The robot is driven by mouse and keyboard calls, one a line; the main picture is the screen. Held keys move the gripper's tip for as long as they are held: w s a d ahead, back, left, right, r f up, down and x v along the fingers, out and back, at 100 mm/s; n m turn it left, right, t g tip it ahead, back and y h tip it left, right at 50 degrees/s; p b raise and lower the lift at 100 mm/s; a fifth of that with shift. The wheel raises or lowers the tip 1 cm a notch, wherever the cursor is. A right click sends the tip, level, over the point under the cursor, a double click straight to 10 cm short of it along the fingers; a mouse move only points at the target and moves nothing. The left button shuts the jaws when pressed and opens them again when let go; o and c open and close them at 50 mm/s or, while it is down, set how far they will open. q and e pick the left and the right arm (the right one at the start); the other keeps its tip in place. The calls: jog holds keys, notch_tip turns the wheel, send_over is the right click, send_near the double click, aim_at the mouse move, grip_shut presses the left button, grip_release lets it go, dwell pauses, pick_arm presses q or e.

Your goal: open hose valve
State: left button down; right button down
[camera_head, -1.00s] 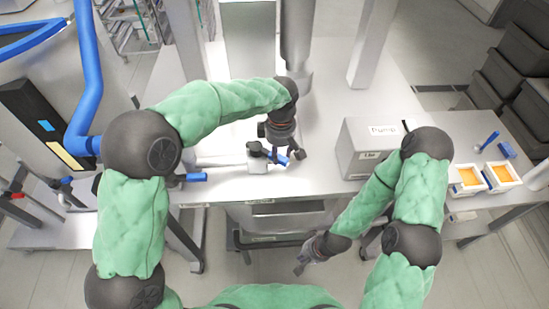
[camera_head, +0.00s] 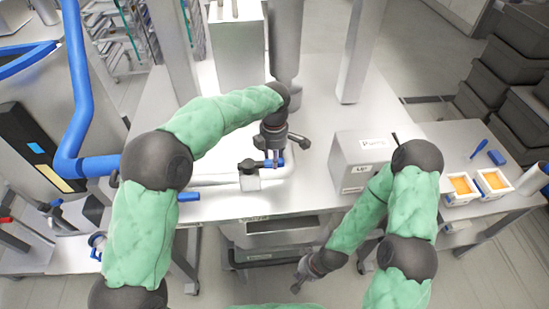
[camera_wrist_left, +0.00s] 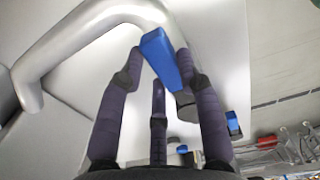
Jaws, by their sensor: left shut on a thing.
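The hose valve (camera_head: 249,177) is a pale block with a dark top on a white pipe (camera_head: 215,181) over the steel table. Its blue handle (camera_head: 270,163) points right, roughly along the pipe. My left gripper (camera_head: 277,155) comes down from above and is shut on the handle's outer part. In the left wrist view the blue handle (camera_wrist_left: 165,58) lies between the dark fingers, with the bent pipe beyond. The fingers partly hide the handle in the head view. My right gripper (camera_head: 300,281) hangs low in front of the table, away from the valve; its fingers are too small to judge.
A grey pump box (camera_head: 352,165) stands on the table right of the valve. White trays with orange contents (camera_head: 462,198) stand on the right side table. A blue hose (camera_head: 78,110) rises at the left. A grey vertical column (camera_head: 285,40) stands behind the valve.

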pick_arm(q)
jog(key=shift+w+a, duration=0.1)
dwell(0.3)
jog(key=c, duration=0.8)
grip_release()
jog(key=shift+c, duration=0.2)
notch_tip(320, 180, up, 12)
